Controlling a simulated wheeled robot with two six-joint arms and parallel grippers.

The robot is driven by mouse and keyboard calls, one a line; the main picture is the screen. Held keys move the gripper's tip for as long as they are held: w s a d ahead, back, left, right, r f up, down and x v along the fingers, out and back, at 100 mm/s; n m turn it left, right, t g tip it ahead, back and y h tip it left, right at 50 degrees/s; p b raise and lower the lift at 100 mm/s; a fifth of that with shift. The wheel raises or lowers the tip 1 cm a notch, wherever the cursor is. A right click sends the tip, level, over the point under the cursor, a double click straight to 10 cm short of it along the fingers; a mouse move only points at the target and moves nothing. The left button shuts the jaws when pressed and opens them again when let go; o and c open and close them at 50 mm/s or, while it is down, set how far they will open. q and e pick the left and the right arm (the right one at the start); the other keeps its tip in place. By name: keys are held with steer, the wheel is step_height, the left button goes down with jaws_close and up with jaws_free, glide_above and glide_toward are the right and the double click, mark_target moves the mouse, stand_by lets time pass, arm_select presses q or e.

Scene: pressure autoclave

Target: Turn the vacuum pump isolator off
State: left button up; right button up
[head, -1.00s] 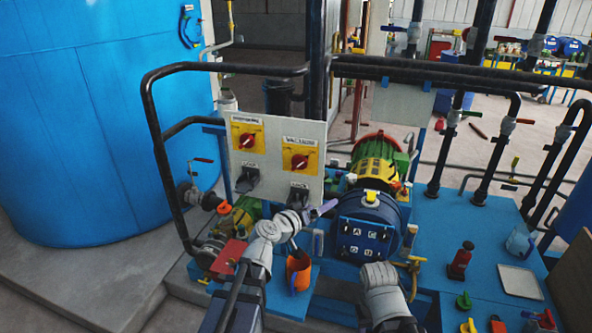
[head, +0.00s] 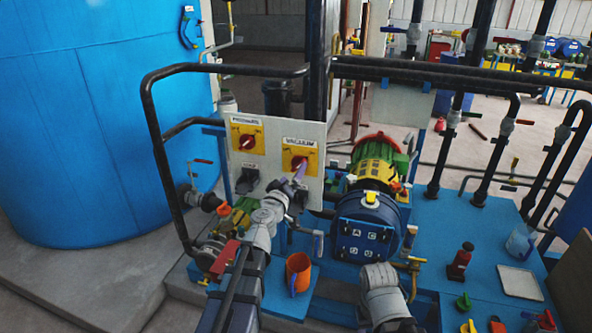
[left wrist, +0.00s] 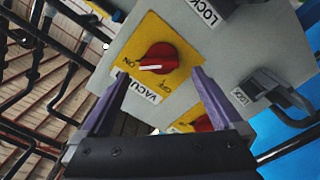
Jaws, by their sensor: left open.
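The vacuum pump isolator is a red rotary knob on a yellow plate (head: 292,156) under a VACUUM label, on a pale grey panel. In the left wrist view the red knob (left wrist: 160,57) shows its white mark on the side towards ON; the OFF lettering is beside it. My left gripper (left wrist: 162,73) is open, its purple fingers spread in front of the plate, with the knob seen between and beyond their tips. In the head view its fingers (head: 300,172) partly cover the knob. I cannot tell whether they touch it. My right gripper is not in view.
A similar red knob labelled PRESSURE (head: 246,141) sits left on the same panel (head: 270,125). Black lock handles (head: 247,180) are below. A black rail (head: 150,115) bends around the panel's left. A blue and green pump (head: 366,225) and an orange mug (head: 298,272) stand nearby.

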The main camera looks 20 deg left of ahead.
mark_target(297, 167)
arm_select(q)
steer(key=w, duration=0.4)
steer(key=shift+d, duration=0.1)
steer(key=shift+s, duration=0.1)
steer(key=c, duration=1.3)
